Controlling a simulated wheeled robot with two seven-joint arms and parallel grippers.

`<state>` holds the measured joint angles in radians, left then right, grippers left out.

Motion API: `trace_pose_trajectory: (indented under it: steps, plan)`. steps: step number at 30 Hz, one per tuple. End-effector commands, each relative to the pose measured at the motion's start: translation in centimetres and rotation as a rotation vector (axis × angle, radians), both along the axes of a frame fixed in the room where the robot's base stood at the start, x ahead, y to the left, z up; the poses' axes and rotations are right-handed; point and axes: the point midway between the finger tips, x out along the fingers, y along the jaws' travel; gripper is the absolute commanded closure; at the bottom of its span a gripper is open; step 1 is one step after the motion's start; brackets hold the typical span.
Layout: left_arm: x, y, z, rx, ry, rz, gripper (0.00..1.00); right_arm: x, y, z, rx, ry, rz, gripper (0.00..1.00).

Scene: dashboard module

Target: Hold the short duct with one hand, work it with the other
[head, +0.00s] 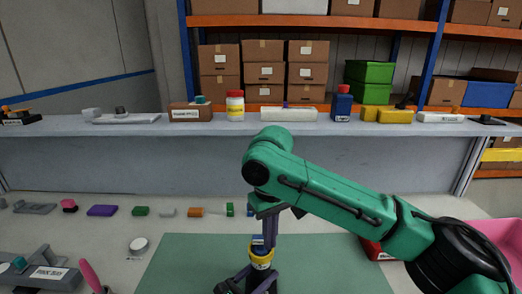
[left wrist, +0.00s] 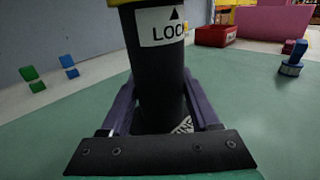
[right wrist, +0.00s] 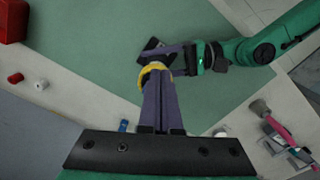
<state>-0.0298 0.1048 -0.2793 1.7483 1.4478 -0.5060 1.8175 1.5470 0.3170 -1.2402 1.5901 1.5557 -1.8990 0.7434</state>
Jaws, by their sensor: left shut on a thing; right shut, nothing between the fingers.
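The short duct is a black upright cylinder with a yellow collar (head: 261,259) at its top, over the green mat (head: 190,262). In the left wrist view its black body (left wrist: 158,75) carries a white label reading "LOC". My left gripper (head: 250,284) is shut around the duct's lower body; its purple fingers (left wrist: 160,112) lie on both sides. My right gripper (head: 264,240) points down from above with its fingers together and empty. In the right wrist view its fingertips (right wrist: 157,78) are at the yellow collar (right wrist: 152,72); I cannot tell whether they touch. The fingers partly hide the duct's top.
Small coloured parts, such as a purple block (head: 102,210), line the back of the table. A red box (head: 376,251) and a pink bin (head: 480,236) stand at the right. A labelled grey fixture (head: 45,273) is at the left. A raised shelf (head: 150,128) holds several items.

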Motion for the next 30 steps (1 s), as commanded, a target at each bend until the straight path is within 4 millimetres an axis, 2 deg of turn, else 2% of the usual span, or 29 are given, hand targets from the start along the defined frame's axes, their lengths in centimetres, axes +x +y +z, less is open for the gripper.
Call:
trace_pose_trajectory:
  steps: [6,7,9,20,23,30]
  plan:
    - [0.0,0.1,-0.1,0.001,0.002,0.001,1.00,0.0,0.0,0.0,0.000,0.000,0.000,1.00]
    - [0.0,0.1,-0.1,0.001,0.002,0.001,0.30,0.0,0.0,-0.1,0.000,0.000,0.000,1.00]
    - [0.0,0.1,-0.1,0.001,0.002,0.001,0.03,0.0,0.0,-0.1,0.000,0.000,0.000,1.00]
    - [-0.3,0.3,-0.1,0.001,0.001,0.001,0.03,0.0,0.0,-0.1,0.000,0.000,0.000,1.00]
    - [-1.3,1.4,-0.2,0.001,0.003,0.003,0.03,0.0,0.0,-0.1,0.000,0.000,0.000,1.00]
    - [-5.9,6.0,-0.2,0.004,0.005,0.002,0.03,0.0,0.0,-0.1,0.000,0.000,0.000,1.00]
